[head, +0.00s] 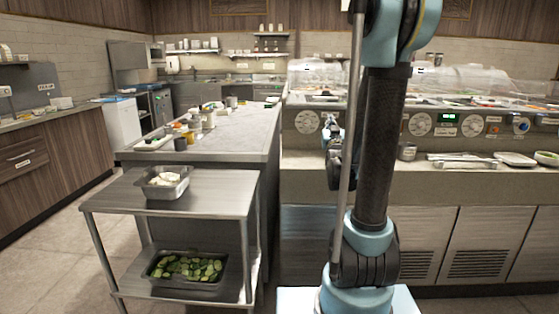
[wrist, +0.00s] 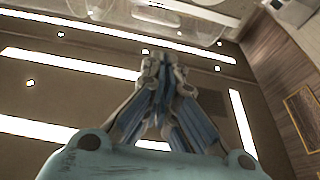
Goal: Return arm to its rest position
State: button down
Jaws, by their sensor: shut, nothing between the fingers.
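My gripper (wrist: 162,62) shows in the wrist view with its fingertips together and nothing between them. The wrist camera looks up past it at the ceiling. In the head view my arm stands upright at the right of centre. My gripper there (head: 333,130) is small and partly hidden behind my arm. It is in front of the counter with the dials and holds nothing that I can see.
A steel cart (head: 219,192) stands at the left with a pan of white food (head: 166,182) on top and a pan of green slices (head: 187,268) below. A sauce-well counter (head: 455,178) runs along the right. The floor at left (head: 60,250) is clear.

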jog(key=s+a+f+g+y, duration=0.1)
jog(key=s+f+g, duration=0.95)
jog(key=f, duration=0.35)
jog(key=s+f+g, duration=0.4)
jog(key=s+f, duration=0.1)
jog(key=s, duration=0.8)
jog(key=s+f+g, duration=0.5)
jog(key=s, duration=0.7)
jog(key=shift+s+d+n, duration=0.15)
jog(key=shift+s+n, duration=0.15)
jog(key=shift+s, duration=0.1)
